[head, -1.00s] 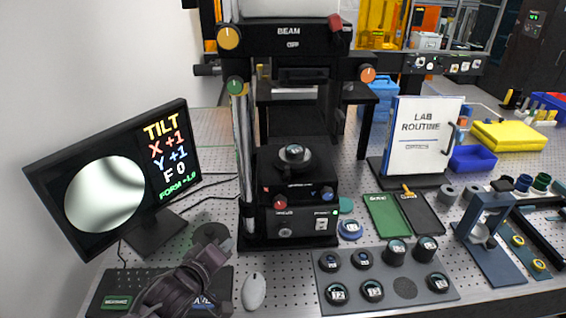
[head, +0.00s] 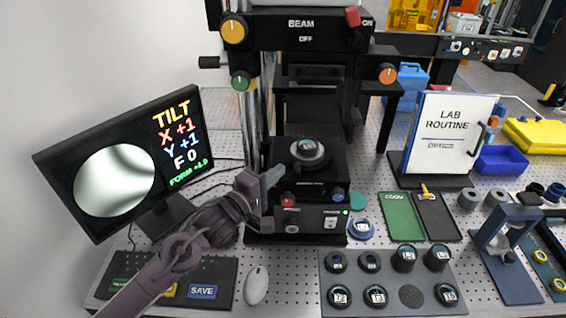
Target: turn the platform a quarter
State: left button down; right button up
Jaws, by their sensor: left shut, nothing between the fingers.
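The interferometer stands at the middle, with a black square platform (head: 283,158) low on its column. A round part with a pale rim (head: 308,152) sits on the platform. Red (head: 287,201) and blue (head: 338,195) knobs are on the stage front below it. My left gripper (head: 272,178) is shut and empty, its tips just left of the platform's front edge and above the red knob. I cannot tell whether they touch. It hides part of the stage's left side. My right gripper is not in view.
The monitor (head: 180,190) at left reads TILT X +1, Y +1, F 0. A keyboard (head: 222,268) and mouse (head: 256,286) lie in front. A grey tray (head: 330,285) of round parts is front right. The lab routine board (head: 440,135) stands behind right.

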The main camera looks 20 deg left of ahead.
pick_arm(q)
jog(key=shift+p+x, duration=0.35)
jog(key=shift+x, duration=0.8)
jog(key=shift+w+d+r, duration=0.1)
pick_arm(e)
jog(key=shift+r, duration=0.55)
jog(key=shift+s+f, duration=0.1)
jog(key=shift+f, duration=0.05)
pick_arm(q)
jog(key=shift+w+d+n+y+b, duration=0.1)
jog(key=shift+d+n+y+b, duration=0.1)
jog(key=shift+n+y+b, duration=0.3)
jog(key=shift+s+d+y, duration=0.1)
jog(key=shift+s+y, duration=0.15)
jog(key=shift+y, duration=0.15)
jog(key=shift+n+t, duration=0.3)
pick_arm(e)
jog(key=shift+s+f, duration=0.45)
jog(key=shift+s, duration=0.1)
